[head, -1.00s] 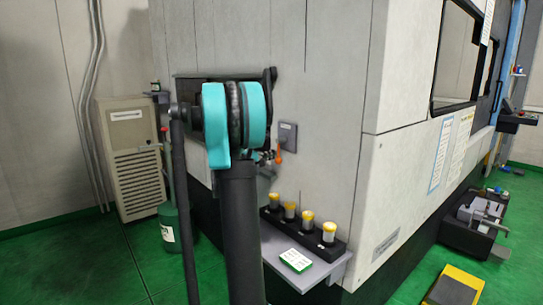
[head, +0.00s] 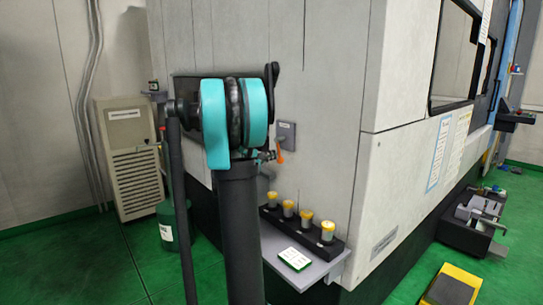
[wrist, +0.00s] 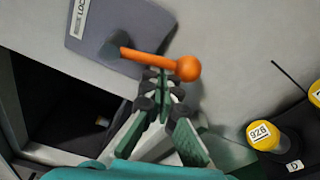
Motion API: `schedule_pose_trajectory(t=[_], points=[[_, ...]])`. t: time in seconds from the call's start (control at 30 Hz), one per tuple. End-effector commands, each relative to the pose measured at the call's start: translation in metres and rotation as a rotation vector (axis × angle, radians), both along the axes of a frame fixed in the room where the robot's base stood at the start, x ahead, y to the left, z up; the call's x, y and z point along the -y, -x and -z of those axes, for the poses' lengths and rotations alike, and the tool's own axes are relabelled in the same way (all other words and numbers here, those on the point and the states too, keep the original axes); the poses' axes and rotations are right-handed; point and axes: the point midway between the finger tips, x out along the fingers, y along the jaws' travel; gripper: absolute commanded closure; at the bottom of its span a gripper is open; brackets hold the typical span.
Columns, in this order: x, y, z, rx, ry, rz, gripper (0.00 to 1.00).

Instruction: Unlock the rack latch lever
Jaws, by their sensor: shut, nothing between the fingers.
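The rack latch lever is an orange bar with a ball end (wrist: 187,68), mounted on a grey plate (wrist: 108,22) whose label partly reads "LOC". In the wrist view it points right and slightly down from its dark pivot. In the head view the small orange lever (head: 281,156) hangs down from the grey plate (head: 287,133) on the machine wall. My gripper (wrist: 163,80) has its fingers together, with nothing between them. The tips overlap the bar in the wrist view, just left of the ball; I cannot tell whether they touch. In the head view my arm mostly hides the gripper.
A shelf (head: 325,268) below the lever carries a black rack (head: 290,233) of yellow-capped holders and a green-edged card (head: 294,258). In the wrist view a dark opening (wrist: 60,120) lies left of my gripper, and a yellow holder (wrist: 264,135) is at the right.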

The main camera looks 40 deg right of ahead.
Motion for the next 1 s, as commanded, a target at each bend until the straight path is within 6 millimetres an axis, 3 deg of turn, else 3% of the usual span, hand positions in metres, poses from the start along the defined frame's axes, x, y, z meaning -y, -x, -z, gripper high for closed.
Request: schedule_pose_trajectory(t=[1.0], points=[[0.004, 0.048, -0.026, -0.955, 0.075, 0.0, 1.0]])
